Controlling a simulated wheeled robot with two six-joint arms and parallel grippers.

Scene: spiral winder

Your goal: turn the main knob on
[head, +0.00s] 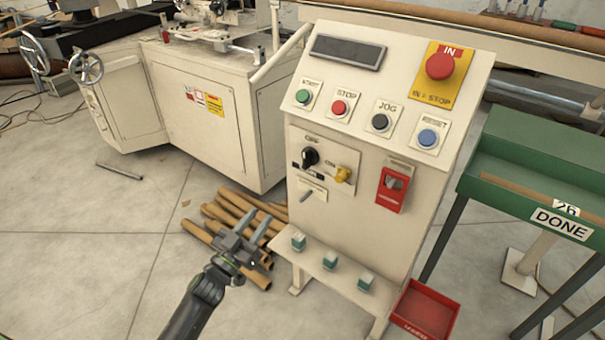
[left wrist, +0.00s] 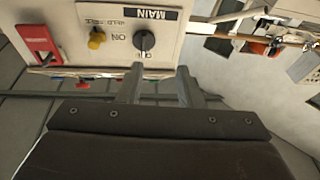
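The main knob (head: 310,157) is a black rotary knob on the cream control panel, with OFF printed above it and ON to its right. In the left wrist view, which is upside down, the main knob (left wrist: 144,40) shows by the MAIN label (left wrist: 130,13). Its handle looks to be at the OFF side, but the exact angle is hard to tell. My left gripper (head: 257,222) is open and empty, below and to the left of the knob, apart from the panel. Its two fingers (left wrist: 160,82) stand apart in the wrist view, pointing toward the knob. My right gripper is not in view.
A yellow knob (head: 344,174) and a red switch (head: 393,188) sit right of the main knob. Buttons and a red emergency stop (head: 440,66) are above. Cardboard tubes (head: 225,215) lie on the floor.

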